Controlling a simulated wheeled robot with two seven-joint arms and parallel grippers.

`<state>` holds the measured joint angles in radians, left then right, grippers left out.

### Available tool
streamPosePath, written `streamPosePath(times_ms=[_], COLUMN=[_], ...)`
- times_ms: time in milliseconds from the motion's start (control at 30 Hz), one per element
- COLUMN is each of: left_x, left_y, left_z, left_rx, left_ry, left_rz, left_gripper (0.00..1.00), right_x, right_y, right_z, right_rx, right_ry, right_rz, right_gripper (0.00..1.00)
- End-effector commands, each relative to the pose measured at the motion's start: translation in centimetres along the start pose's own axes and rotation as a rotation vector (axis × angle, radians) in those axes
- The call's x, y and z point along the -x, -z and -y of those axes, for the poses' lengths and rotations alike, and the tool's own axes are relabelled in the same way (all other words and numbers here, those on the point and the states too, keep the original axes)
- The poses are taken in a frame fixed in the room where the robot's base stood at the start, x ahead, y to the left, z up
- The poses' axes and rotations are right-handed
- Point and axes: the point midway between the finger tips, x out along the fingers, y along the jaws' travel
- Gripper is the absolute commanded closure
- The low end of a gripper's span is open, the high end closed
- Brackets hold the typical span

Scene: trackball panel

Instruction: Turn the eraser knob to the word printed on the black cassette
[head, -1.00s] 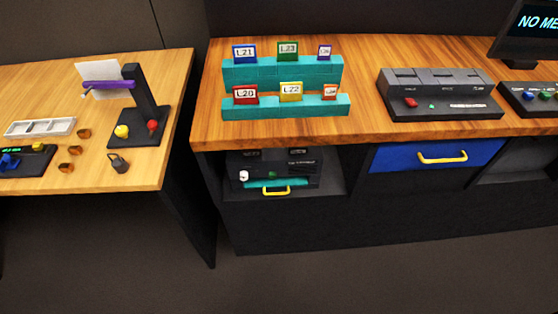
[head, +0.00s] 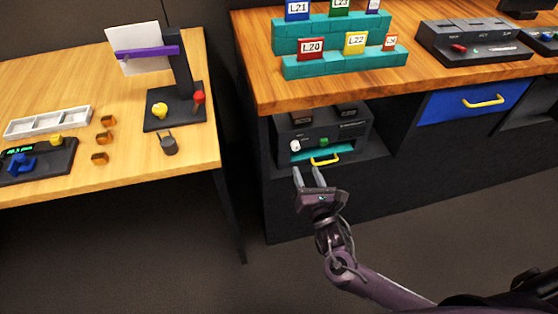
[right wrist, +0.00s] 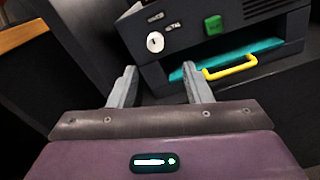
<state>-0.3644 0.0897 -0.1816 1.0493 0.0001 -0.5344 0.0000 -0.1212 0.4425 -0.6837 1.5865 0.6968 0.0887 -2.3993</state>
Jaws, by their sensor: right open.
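The eraser is a black box (head: 335,133) in the open bay under the wooden counter. Its white knob (head: 295,146) is at the left of its front, and the knob also shows in the right wrist view (right wrist: 155,42). Small words are printed above and beside the knob; one looks like METAL, the other is too small to read. I cannot make out a black cassette. My right gripper (head: 308,173) is open and empty, just in front of and below the knob, apart from it. Its fingers also show in the right wrist view (right wrist: 161,72). My left gripper is not in view.
The eraser has a green button (right wrist: 213,25) and a teal drawer with a yellow handle (right wrist: 230,68) close to my right fingers. Labelled coloured cassettes stand on a teal rack (head: 345,66) above. A blue drawer (head: 477,100) is right. A light wooden table (head: 110,181) stands left.

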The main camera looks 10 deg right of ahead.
Motion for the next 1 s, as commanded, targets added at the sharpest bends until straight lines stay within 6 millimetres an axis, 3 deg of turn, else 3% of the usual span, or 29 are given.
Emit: streamPosePath(times_ms=[167,600,1000], left_x=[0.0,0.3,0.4], left_y=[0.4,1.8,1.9], left_z=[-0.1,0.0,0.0], left_rx=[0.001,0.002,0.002], left_ry=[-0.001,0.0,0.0], left_rz=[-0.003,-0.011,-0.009], left_gripper=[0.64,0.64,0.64], right_x=[-0.8,-7.1,-7.8], right_y=[-0.9,-0.9,-0.9], right_z=[-0.5,-0.6,-0.6], right_rx=[0.055,0.051,0.05], right_ry=[-0.011,-0.011,-0.01], right_rz=[0.028,0.024,0.022], right_gripper=[0.55,0.55,0.58])
